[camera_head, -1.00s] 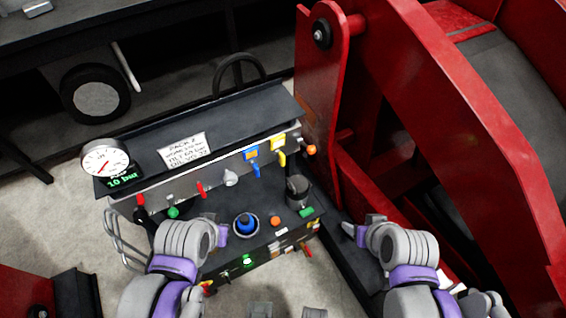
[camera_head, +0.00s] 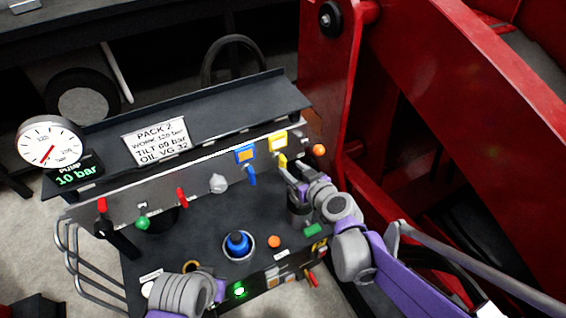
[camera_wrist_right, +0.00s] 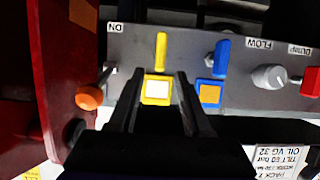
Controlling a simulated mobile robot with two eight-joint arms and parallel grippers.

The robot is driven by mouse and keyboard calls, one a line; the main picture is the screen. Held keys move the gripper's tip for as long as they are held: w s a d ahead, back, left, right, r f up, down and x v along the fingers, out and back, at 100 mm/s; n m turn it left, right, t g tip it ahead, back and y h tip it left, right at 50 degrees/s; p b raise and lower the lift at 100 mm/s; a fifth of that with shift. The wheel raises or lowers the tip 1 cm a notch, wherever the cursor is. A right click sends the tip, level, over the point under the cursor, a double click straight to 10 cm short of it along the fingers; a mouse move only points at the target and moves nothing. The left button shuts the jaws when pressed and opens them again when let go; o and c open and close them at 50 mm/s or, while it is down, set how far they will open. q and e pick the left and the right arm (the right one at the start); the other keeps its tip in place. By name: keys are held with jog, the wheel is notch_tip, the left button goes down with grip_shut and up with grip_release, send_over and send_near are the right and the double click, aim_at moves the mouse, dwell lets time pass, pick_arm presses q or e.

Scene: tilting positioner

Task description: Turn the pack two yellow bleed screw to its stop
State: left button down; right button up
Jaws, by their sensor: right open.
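The pack two panel bears a white PACK 2 sign (camera_head: 158,142). A yellow lever-like screw handle (camera_head: 283,160) hangs below a yellow-framed tag (camera_head: 278,141) near the panel's right end. In the right wrist view the yellow handle (camera_wrist_right: 161,52) stands upright in line with the yellow tag (camera_wrist_right: 157,90). My right gripper (camera_head: 294,180) is just in front of the yellow handle. In the wrist view its open fingers (camera_wrist_right: 158,78) flank the tag, with the handle beyond their tips, apparently not gripped. My left arm's end (camera_head: 185,292) is at the lower edge; its fingers are not clear.
A blue handle (camera_head: 251,176) with a blue tag sits beside the yellow one. An orange knob (camera_head: 319,150) is on the other side. A grey knob (camera_head: 218,183), red levers (camera_head: 182,197) and a gauge (camera_head: 49,144) reading 10 bar follow leftward. Red machine frame (camera_head: 330,100) stands close right.

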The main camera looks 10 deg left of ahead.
aim_at(285, 163)
jog(key=b+x, duration=0.1)
jog(key=x, duration=0.6)
grip_shut()
